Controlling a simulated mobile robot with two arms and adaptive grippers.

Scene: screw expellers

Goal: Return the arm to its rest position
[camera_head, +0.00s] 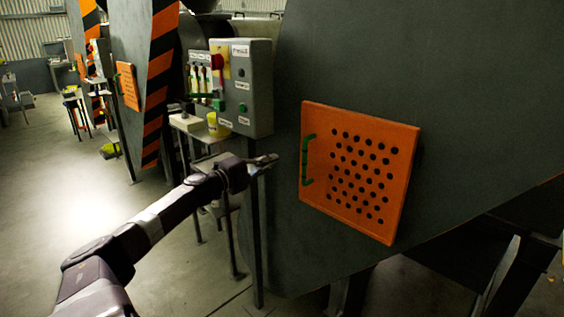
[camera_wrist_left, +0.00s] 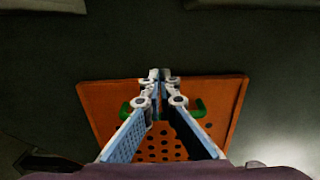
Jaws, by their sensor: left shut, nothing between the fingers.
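My left arm comes in from the lower left in the head view and reaches toward the machine. Its gripper (camera_head: 264,161) is shut and empty, to the left of the orange perforated panel (camera_head: 370,165). In the left wrist view the gripper's fingers (camera_wrist_left: 160,75) meet at their tips in front of the orange panel (camera_wrist_left: 225,95). The panel's green handle (camera_head: 307,160) shows upright on its left side. In the wrist view parts of the handle (camera_wrist_left: 198,108) show on both sides of the fingers, with its middle hidden behind them. My right gripper is not in view.
A grey control box (camera_head: 250,90) with a red knob and green buttons stands behind the gripper. A yellow cup (camera_head: 218,125) is below it. The large dark machine body (camera_head: 460,70) fills the right. Open floor (camera_head: 60,180) lies at the left.

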